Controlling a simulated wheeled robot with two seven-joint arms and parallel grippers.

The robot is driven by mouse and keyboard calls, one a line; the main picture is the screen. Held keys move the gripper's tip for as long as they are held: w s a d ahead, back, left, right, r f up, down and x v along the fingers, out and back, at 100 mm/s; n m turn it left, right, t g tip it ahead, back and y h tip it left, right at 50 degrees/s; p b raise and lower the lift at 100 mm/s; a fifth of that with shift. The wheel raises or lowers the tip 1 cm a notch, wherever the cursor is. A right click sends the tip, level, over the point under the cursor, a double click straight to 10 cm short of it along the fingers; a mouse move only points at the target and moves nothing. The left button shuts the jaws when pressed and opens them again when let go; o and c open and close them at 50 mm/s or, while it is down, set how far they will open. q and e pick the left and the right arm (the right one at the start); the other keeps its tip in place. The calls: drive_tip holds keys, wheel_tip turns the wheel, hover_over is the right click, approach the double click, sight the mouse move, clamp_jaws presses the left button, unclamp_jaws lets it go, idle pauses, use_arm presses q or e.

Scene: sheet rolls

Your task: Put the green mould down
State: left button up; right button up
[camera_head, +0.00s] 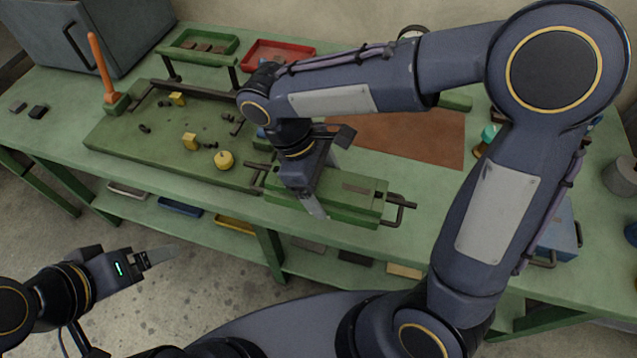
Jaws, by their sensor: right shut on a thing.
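The green mould (352,200) is a long green block with dark bar handles at its ends, near the front edge of the green table (390,239), at the middle of the head view. My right gripper (322,180) comes down over it and is shut on it; one finger shows on its near side. The wrist hides part of the mould's top. Whether its underside touches the table I cannot tell. My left gripper (150,257) is at the lower left, off the table's front and away from the mould. The gap between its fingers is not clear.
A green base plate (125,140) with yellow pieces (190,141) and dark fittings lies left of the mould. A brown sheet (400,138) lies behind it, partly under my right arm. A red tray (280,49) and a green tray (203,41) stand at the back.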

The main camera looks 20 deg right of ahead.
drive_tip(key=d+f, duration=0.1)
drive_tip(key=d, duration=0.3)
drive_tip(key=w+d+f, duration=0.1)
drive_tip(key=d, duration=0.1)
drive_tip(key=shift+d+f, duration=0.25)
drive_tip(key=shift+f, duration=0.1)
drive_tip(key=d+f, duration=0.2)
drive_tip(key=f, duration=0.1)
drive_tip(key=w+d+f, duration=0.1)
drive_tip(key=shift+d+f, duration=0.35)
drive_tip(key=shift+f, duration=0.05)
drive_tip(key=x, duration=0.3)
drive_tip(key=shift+w+a+f, duration=0.1)
drive_tip(key=shift+w+f, duration=0.15)
drive_tip(key=shift+w, duration=0.05)
drive_tip(key=shift+f, duration=0.35)
drive_tip(key=shift+f, duration=0.1)
